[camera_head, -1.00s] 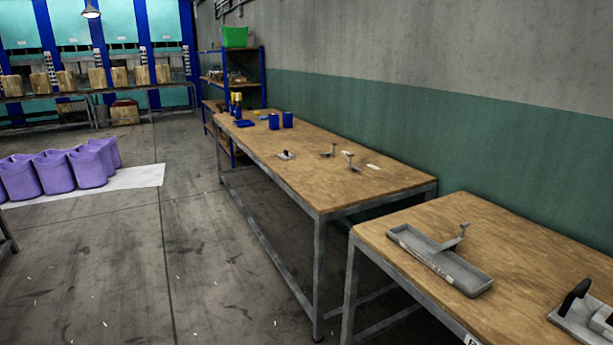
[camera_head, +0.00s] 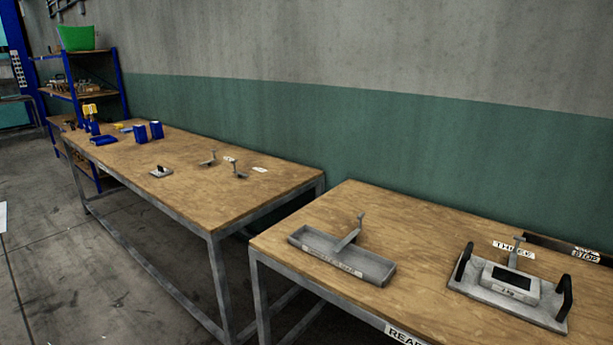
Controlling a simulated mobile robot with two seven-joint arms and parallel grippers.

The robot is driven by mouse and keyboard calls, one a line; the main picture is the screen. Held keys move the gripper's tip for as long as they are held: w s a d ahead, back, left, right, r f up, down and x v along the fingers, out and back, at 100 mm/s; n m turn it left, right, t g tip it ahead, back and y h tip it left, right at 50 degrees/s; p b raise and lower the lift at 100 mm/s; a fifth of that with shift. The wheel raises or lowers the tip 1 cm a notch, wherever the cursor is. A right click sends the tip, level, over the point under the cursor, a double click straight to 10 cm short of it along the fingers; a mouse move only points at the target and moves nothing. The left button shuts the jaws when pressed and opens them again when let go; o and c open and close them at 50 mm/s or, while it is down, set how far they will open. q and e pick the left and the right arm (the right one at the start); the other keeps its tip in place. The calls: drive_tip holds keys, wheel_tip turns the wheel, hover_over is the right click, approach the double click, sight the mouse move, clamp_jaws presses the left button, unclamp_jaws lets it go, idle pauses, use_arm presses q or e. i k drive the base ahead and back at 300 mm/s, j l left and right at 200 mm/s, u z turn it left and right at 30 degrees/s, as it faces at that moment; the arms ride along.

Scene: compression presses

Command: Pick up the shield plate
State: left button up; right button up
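No label in view names a shield plate, so I cannot tell for sure which thing it is. A flat grey metal plate (camera_head: 500,299) with two black upright handles lies on the near table at the right. A light block with a dark top sits on its middle. Neither of my grippers is in view.
The near table (camera_head: 290,231) also holds a shallow grey tray (camera_head: 368,275) with a metal bracket in it. The far table (camera_head: 207,197) holds two small brackets and blue containers (camera_head: 141,133). A blue shelf (camera_head: 120,82) stands behind. Floor shows at left.

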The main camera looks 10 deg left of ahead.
sight(161, 171)
drive_tip(key=i+j+z, duration=0.2)
drive_tip(key=j, duration=0.2)
drive_tip(key=i+j+z, duration=0.15)
drive_tip(key=j, duration=0.25)
drive_tip(key=j+z, duration=0.2)
drive_tip(key=j, duration=0.25)
drive_tip(key=i+j+z, duration=0.15)
drive_tip(key=j, duration=0.3)
drive_tip(key=i+j, duration=0.15)
drive_tip(key=j, duration=0.75)
drive_tip(key=i+j+z, duration=0.1)
drive_tip(key=j, duration=0.8)
drive_tip(key=i+j, duration=0.15)
drive_tip(key=j, duration=0.8)
drive_tip(key=i+j+z, duration=0.1)
drive_tip(key=j, duration=0.8)
